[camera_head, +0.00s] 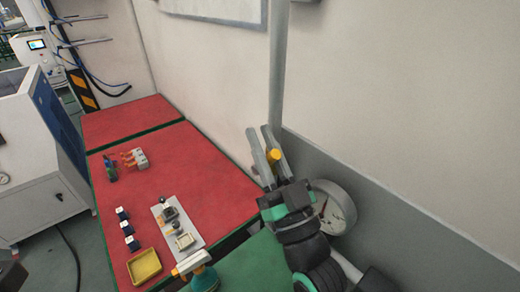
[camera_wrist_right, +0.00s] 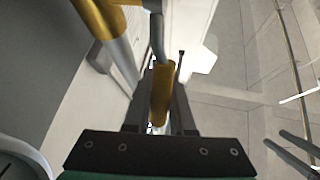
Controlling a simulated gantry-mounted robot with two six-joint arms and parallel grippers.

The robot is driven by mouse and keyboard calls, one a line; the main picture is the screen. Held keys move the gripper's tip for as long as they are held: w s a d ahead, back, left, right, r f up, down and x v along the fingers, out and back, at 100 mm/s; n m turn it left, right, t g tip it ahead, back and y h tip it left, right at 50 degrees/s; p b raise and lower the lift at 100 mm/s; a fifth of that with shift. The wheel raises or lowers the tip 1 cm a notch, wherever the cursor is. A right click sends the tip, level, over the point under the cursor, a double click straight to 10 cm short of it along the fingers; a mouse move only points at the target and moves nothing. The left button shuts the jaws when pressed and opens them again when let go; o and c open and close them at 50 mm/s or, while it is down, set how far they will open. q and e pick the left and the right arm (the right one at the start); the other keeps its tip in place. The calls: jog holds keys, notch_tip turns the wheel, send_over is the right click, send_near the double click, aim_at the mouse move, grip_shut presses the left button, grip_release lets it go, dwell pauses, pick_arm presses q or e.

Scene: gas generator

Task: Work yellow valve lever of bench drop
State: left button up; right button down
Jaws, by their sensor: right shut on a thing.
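The yellow valve lever (camera_head: 274,155) shows at the wall pipe in the head view, between the fingers of my right gripper (camera_head: 267,143). In the right wrist view the yellow lever (camera_wrist_right: 162,92) stands upright between the two dark fingers of my right gripper (camera_wrist_right: 160,100), which is shut on it. The lever joins a grey metal stem at its upper end in that view. The fingers hide part of the valve body. My left gripper is not in view.
A grey vertical pipe (camera_head: 278,70) runs up the wall by the gripper. A round gauge (camera_head: 337,208) sits close to my right wrist. The red bench (camera_head: 215,170) holds a yellow tray (camera_head: 144,266), a grey plate with fittings (camera_head: 160,222) and small blocks.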

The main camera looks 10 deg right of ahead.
dwell(0.3)
jog(key=c, duration=0.8)
grip_release()
jog(key=shift+o, duration=0.2)
